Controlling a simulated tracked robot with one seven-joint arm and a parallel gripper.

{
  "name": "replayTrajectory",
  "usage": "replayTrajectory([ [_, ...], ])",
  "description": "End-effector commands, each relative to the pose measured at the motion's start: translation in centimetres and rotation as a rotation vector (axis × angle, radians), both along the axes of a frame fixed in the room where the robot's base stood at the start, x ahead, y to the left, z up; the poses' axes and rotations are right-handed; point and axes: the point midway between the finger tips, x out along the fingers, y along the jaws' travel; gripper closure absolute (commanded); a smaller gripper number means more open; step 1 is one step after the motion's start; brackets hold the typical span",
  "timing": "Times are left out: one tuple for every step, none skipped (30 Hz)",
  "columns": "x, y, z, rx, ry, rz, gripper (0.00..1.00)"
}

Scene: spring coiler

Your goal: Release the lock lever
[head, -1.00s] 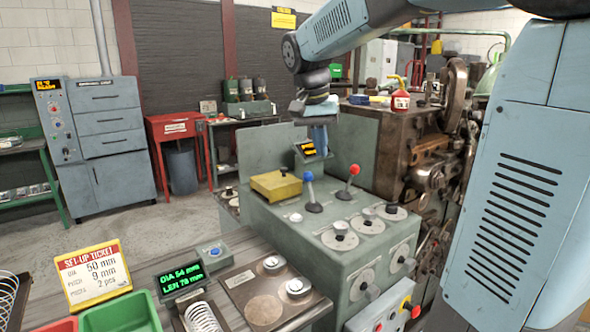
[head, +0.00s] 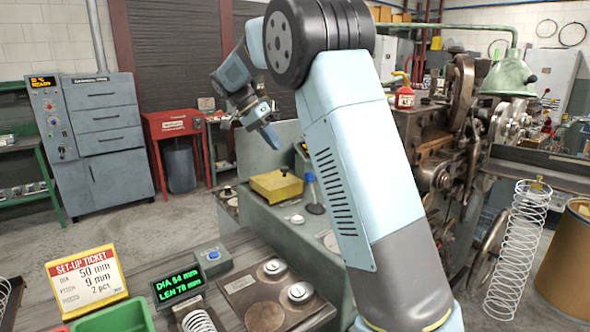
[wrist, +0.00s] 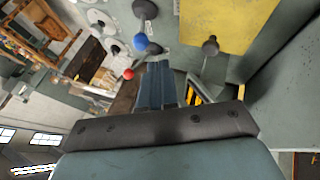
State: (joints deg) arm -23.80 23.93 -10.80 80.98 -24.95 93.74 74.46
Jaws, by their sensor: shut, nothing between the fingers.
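My gripper (head: 268,136) is shut and empty, pointing down to the right. In the head view it hangs above the yellow block (head: 276,186) on the green console (head: 262,215). In the wrist view the closed fingers (wrist: 160,70) show in the middle. A blue-knobbed lever (head: 309,180) stands right of the block; its knob (wrist: 140,42) shows beyond the fingertips. A red knob (wrist: 128,74) shows left of the fingers; my arm hides it in the head view. I cannot tell which is the lock lever.
Round dials (wrist: 100,18) lie on the console; my arm covers much of it in the head view. A rusty machine (head: 430,150) stands right, with a hanging coil spring (head: 515,245). A set-up ticket (head: 85,280) and green display (head: 178,284) are at front left.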

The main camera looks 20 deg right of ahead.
Motion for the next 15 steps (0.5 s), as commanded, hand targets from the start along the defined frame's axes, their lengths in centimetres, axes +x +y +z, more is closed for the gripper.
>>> replayTrajectory([
  [0.6,0.6,-0.4,-0.021,-0.001,-0.013,1.0],
  [1.0,0.8,-0.6,-0.032,-0.005,-0.023,1.0],
  [1.3,1.1,-0.8,-0.045,-0.008,-0.034,1.0],
  [1.5,1.3,-1.0,-0.054,-0.009,-0.044,1.0],
  [1.7,1.4,-1.1,-0.062,-0.011,-0.05,1.0],
  [1.9,1.6,-1.2,-0.071,-0.014,-0.058,1.0],
  [2.1,1.7,-1.3,-0.076,-0.016,-0.063,1.0],
  [2.2,1.8,-1.4,-0.081,-0.017,-0.067,1.0],
  [2.3,1.9,-1.4,-0.086,-0.019,-0.07,1.0],
  [2.4,2.0,-1.5,-0.089,-0.02,-0.072,1.0],
  [2.4,2.0,-1.5,-0.09,-0.02,-0.073,1.0],
  [2.4,2.1,-1.5,-0.091,-0.022,-0.074,1.0],
  [2.4,2.1,-1.5,-0.092,-0.021,-0.074,1.0],
  [2.4,2.1,-1.5,-0.092,-0.021,-0.074,1.0],
  [2.4,2.1,-1.5,-0.091,-0.022,-0.074,1.0],
])
